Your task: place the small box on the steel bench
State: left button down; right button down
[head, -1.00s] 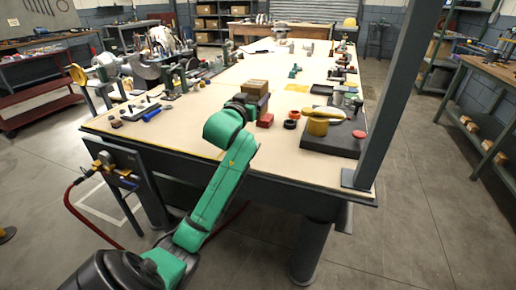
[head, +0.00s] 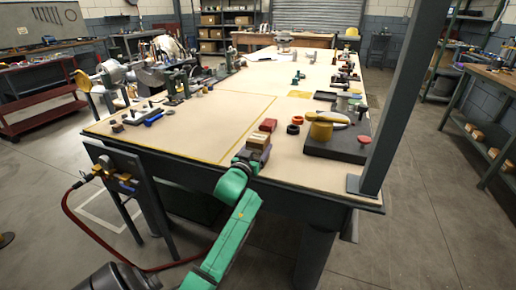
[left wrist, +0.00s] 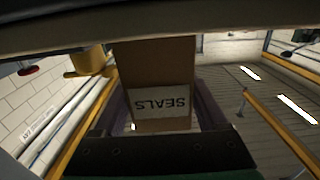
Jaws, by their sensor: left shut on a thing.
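The small cardboard box (head: 259,140) is near the front edge of the large pale-topped bench (head: 205,138) in the head view. My left gripper (head: 250,155) is shut on it. In the left wrist view the brown box (left wrist: 158,75), with a white SEALS label, sits between the two fingers (left wrist: 165,115). The label reads upside down there. I cannot tell whether the box's underside touches the bench top. The bench has a dark metal frame and legs. My right gripper is not in view.
A red block (head: 268,125) lies just beyond the box. A dark plate (head: 338,138) carries a yellow pot (head: 320,130). A grey post (head: 391,110) stands at the right corner.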

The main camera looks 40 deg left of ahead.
pick_arm(q)
grip_release()
jog(key=shift+s+r, duration=0.1)
jog(key=v, duration=1.2)
